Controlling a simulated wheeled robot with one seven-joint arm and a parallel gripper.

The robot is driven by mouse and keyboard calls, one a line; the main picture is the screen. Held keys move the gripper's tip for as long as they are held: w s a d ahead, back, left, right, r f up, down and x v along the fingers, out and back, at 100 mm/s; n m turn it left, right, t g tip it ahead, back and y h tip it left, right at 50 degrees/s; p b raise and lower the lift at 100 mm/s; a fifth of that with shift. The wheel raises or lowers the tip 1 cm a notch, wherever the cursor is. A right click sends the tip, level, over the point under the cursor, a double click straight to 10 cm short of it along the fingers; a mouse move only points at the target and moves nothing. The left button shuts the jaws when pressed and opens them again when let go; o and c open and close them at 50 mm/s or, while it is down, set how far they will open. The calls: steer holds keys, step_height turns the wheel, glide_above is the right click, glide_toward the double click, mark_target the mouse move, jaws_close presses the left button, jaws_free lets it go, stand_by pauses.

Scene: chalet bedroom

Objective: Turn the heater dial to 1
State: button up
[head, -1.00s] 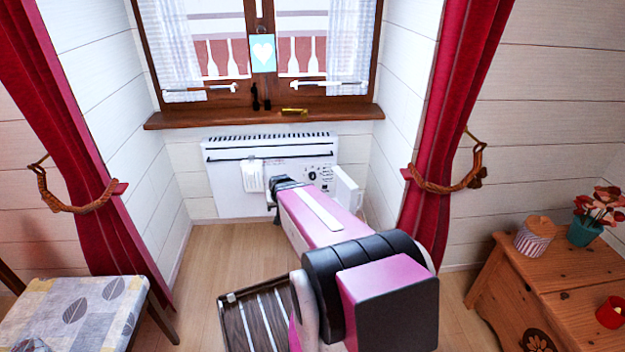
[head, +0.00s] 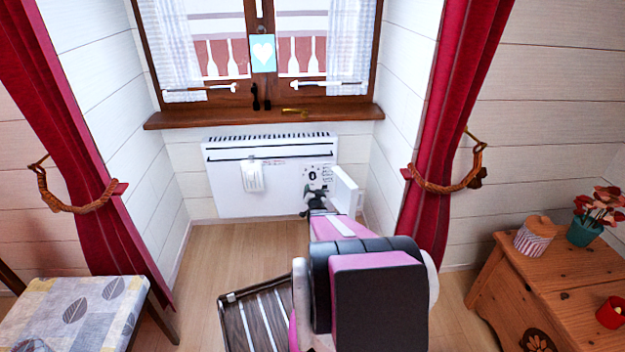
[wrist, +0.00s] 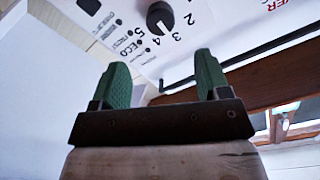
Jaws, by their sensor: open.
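The white wall heater (head: 225,180) hangs under the window. Its black dial (head: 312,175) is on the panel at its right end. In the wrist view the dial (wrist: 160,17) is near the top, with printed numbers 2 to 5 and ECO around it. The dial's exact setting is too small to read surely. My gripper (wrist: 163,75) is open, its two green fingertips apart with nothing between them. The dial lies beyond the gap between the fingertips, and they do not appear to touch it. In the head view my gripper (head: 316,197) is just below the dial.
A white box-like panel (head: 346,188) juts out at the heater's right end, close to my gripper. A paper tag (head: 253,177) hangs on the heater front. The wooden sill (head: 190,119) is above. Red curtains flank the alcove.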

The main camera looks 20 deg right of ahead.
mark_target(313, 177)
steer(key=x, duration=1)
steer(key=shift+w, duration=0.3)
steer(key=c, duration=0.9)
